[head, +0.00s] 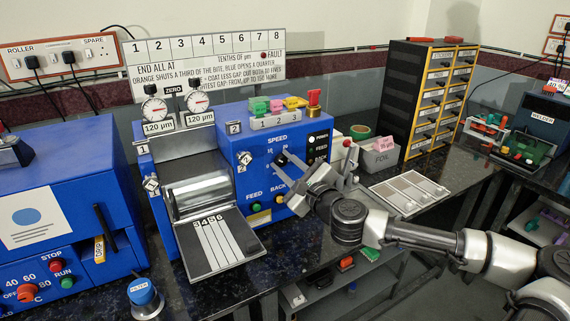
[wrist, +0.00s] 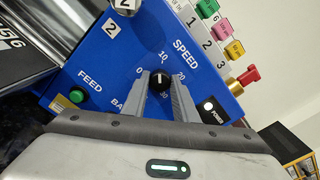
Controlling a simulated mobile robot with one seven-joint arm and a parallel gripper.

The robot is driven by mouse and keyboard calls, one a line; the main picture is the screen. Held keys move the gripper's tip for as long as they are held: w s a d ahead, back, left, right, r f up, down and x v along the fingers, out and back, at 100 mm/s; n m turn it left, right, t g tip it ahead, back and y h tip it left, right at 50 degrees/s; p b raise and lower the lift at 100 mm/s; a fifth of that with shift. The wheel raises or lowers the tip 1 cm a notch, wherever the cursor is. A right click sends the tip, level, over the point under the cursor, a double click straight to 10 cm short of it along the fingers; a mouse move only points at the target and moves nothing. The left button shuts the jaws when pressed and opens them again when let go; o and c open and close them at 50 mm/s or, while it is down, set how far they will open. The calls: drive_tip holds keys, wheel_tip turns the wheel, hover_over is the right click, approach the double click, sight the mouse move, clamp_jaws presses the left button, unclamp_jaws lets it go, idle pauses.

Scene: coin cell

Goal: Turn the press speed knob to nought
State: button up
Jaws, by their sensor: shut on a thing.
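The black press speed knob (wrist: 159,84) sits on the blue press panel (wrist: 101,55) under the SPEED label, with marks 0, 10, 20 and 30 around it. Its short white line points up in the wrist view, roughly towards 10; the exact setting is hard to tell. My gripper (wrist: 158,86) has one grey finger on each side of the knob and is shut on it. In the head view my gripper (head: 284,162) reaches the front of the blue press (head: 225,130) and largely hides the knob.
A green FEED button (wrist: 76,96) is left of the knob, and a white POWER switch (wrist: 210,107) is right of it. Colored tags and a red-topped post (wrist: 249,75) stand along the press's upper edge. A foil box (head: 380,155) and a pale tray (head: 408,190) lie to the right.

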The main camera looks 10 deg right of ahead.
drive_tip(key=n, duration=1.3)
drive_tip(key=shift+n, duration=0.3)
idle(0.4)
drive_tip(key=o, duration=1.1)
drive_tip(key=shift+c, duration=0.2)
drive_tip(key=p+v, duration=1.4)
drive_tip(key=v, duration=0.3)
drive_tip(key=shift+s, duration=0.2)
